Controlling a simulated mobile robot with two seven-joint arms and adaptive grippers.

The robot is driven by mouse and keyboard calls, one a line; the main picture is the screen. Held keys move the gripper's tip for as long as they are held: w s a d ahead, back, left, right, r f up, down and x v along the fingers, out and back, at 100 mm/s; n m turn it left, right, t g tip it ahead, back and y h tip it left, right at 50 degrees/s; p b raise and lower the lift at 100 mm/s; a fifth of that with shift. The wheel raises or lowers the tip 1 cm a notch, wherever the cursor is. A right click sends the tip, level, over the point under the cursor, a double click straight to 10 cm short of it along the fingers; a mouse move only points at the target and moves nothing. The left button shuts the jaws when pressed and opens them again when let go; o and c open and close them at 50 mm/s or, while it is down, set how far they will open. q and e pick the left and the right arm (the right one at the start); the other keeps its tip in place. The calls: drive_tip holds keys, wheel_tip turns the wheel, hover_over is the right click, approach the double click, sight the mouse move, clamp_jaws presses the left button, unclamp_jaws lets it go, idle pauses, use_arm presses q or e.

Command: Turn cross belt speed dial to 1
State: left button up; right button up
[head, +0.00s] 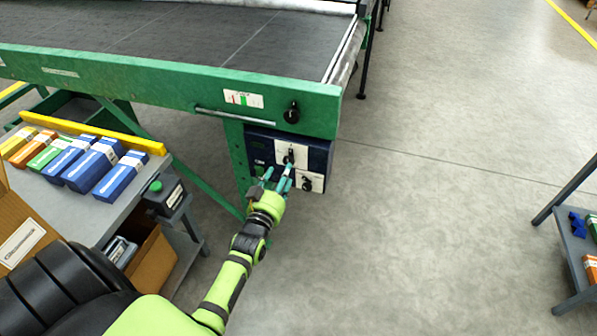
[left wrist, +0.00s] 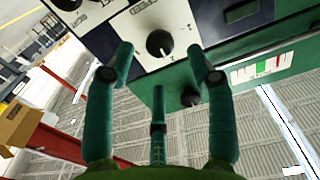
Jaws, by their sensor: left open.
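A dark blue control box (head: 262,142) hangs under the green machine frame. Its white plates carry an upper black dial (head: 289,158) and a lower black dial (head: 307,184); their labels are too small to read, so I cannot tell which is the cross belt speed dial. My left gripper (head: 278,178) is open and empty just in front of the upper dial. In the left wrist view, which looks upside down, that dial (left wrist: 160,43) shows between and beyond the open teal fingertips (left wrist: 166,62), apart from them. Its white pointer mark shows, but no number is legible.
Another black knob (head: 291,112) sits on the green beam (head: 170,80) above the box. A grey table (head: 90,215) with colored cartons (head: 92,165) and a green-button box (head: 165,193) stands to the left.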

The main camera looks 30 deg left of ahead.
sight(290, 159)
use_arm(q)
drive_tip(key=x, duration=0.5)
drive_tip(key=shift+w+f+b, duration=0.1)
drive_tip(key=shift+w+b, duration=0.1)
drive_tip(key=shift+b, duration=0.1)
use_arm(e)
drive_tip(key=shift+w, duration=1)
drive_tip(key=shift+t, duration=0.3)
use_arm(q)
clamp_jaws()
